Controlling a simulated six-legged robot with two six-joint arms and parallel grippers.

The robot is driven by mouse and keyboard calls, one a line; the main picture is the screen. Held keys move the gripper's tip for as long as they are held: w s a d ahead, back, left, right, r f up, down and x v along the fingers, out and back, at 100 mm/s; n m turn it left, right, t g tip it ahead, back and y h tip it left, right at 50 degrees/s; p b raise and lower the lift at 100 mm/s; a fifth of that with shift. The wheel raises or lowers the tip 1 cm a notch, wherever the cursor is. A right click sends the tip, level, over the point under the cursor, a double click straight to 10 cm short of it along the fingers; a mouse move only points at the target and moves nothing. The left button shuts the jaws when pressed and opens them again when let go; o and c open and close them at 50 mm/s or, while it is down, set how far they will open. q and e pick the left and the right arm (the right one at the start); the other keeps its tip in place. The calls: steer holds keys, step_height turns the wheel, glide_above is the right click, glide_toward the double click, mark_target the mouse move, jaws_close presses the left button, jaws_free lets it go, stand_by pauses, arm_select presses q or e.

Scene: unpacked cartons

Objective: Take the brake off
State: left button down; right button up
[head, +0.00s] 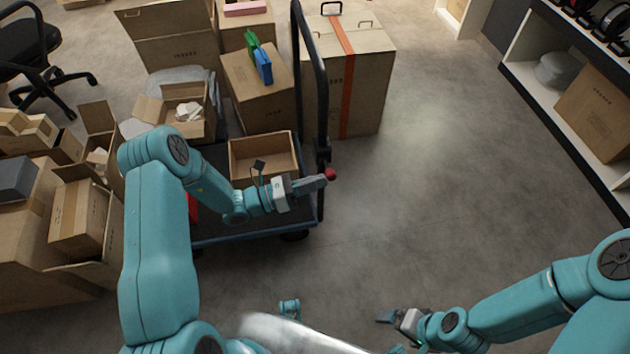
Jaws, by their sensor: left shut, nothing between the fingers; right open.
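A platform cart (252,226) with a dark deck and a tall black push handle (322,95) stands left of centre. A small red knob (331,174) shows by the foot of the handle and looks like the brake's end. My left gripper (324,180) is shut and empty, its tips right at the red knob; whether they touch it I cannot tell. The knob's lever is mostly hidden behind the gripper. My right gripper (385,317) is open and empty, low over the floor at the bottom, far from the cart.
An open wooden box (264,142) sits on the cart deck. A tall carton with an orange strap (365,75) stands behind the handle. Open cartons (85,208) crowd the left. A white shelf (560,125) lines the right. The middle floor is clear.

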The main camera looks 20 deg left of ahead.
arm_select(q)
steer(key=f+b+v, duration=0.1)
steer(key=f+v, duration=0.1)
steer(key=v, duration=1.1)
steer(key=shift+d+f, duration=0.4)
steer(key=shift+d, duration=0.05)
steer(key=shift+s, duration=0.15)
